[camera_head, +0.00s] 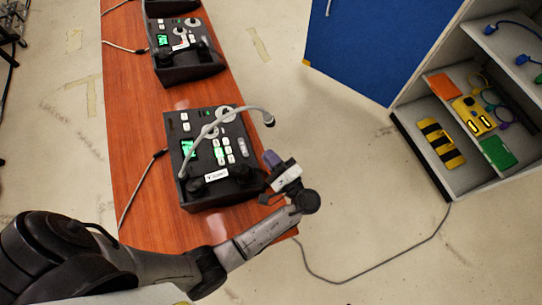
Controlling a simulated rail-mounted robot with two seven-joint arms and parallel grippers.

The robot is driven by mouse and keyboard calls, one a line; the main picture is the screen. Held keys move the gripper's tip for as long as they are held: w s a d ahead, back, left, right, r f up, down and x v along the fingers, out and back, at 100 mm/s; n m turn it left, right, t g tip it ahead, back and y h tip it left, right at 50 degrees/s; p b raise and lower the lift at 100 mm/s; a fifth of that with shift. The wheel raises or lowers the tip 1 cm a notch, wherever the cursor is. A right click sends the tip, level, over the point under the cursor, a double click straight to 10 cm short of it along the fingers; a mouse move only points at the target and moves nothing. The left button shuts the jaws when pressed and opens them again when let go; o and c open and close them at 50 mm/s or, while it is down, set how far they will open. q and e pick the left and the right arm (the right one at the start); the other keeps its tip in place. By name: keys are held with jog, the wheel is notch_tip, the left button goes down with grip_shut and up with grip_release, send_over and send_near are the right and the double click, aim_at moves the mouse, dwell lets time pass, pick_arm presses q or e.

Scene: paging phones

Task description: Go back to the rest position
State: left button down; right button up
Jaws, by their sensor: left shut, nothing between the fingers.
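My left gripper (272,160) is at the end of my left arm, which comes in from the lower left. The gripper is shut and empty, just right of the nearest paging phone (240,149). This phone is a black console with white buttons, a green lit screen and a grey gooseneck microphone (240,110). It sits on the reddish wooden table (140,120). In this view the gripper overlaps the table's right edge; I cannot tell whether it touches the phone. My right gripper is not in view.
A second phone (187,70) stands farther up the table, with part of another beyond it. At right, an open cabinet (440,180) with a blue door (370,50) holds several coloured items. A cable (400,255) lies on the floor, and the floor between table and cabinet is otherwise clear.

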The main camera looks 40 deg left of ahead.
pick_arm(q)
jog(key=shift+n, duration=0.3)
dwell(0.5)
jog(key=s+d+r+n+t+h, duration=0.1)
jog(key=s+d+n+h, duration=0.2)
jog(key=h, duration=0.7)
jog(key=s+r+n+t+h, duration=0.1)
jog(key=s+n+h, duration=0.25)
jog(key=h, duration=0.65)
jog(key=s+a+f+g, duration=0.2)
jog(key=s+f, duration=0.1)
jog(key=s, duration=0.4)
jog(key=s+a+f+g, duration=0.1)
jog(key=s+a+f, duration=0.15)
jog(key=s, duration=0.45)
notch_tip(320, 180, up, 26)
jog(key=p, duration=2.6)
jog(key=shift+d+f, duration=0.15)
jog(key=shift+f, duration=0.1)
